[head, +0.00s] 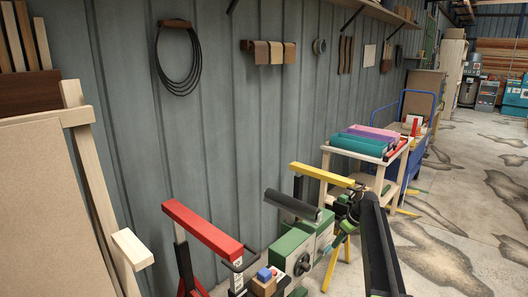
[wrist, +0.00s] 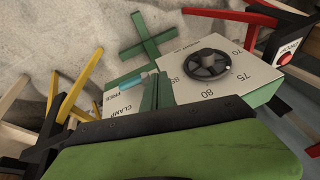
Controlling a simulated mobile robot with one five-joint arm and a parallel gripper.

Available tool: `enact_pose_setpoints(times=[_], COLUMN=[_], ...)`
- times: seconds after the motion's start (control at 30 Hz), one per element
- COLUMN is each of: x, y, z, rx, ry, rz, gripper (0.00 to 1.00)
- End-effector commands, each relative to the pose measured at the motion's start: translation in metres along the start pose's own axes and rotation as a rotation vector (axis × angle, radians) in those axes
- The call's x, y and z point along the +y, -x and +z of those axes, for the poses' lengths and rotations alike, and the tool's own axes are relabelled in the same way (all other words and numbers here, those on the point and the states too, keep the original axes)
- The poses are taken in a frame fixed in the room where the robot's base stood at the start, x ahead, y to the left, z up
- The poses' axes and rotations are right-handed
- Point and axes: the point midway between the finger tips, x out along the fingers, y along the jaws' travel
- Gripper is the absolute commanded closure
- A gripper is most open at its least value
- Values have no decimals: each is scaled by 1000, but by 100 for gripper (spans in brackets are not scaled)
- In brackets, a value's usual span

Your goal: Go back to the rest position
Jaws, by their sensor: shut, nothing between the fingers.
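My gripper (head: 346,212) shows small and dark in the head view, at the far end of my black arm, beside the right side of the green machine. It is shut and empty, and its fingertips are hard to make out. The machine (head: 291,248) has a pale front with a black dial and a dark grey bar (head: 292,205) on top. In the wrist view its panel (wrist: 228,85) shows a black handwheel (wrist: 206,64), numbers and the words CLAMP and FREE. A large green part with a black edge (wrist: 170,150) fills the bottom of the wrist view.
A red-topped stand (head: 202,228) is left of the machine and a yellow-topped stand (head: 320,174) right of it, close to my gripper. A wooden cart (head: 367,150) with coloured bins is beyond. Open floor (head: 465,215) lies to the right; a wall runs behind.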

Motion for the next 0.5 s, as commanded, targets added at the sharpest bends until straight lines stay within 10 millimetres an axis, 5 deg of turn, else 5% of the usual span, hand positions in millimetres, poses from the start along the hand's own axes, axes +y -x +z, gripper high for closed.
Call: enact_pose_setpoints(times=[0.27, 0.5], x=[-113, -236], y=[-30, -48], z=[8, 64], rx=[-76, -184], ry=[46, -69], rz=[7, 74], gripper=[100, 100])
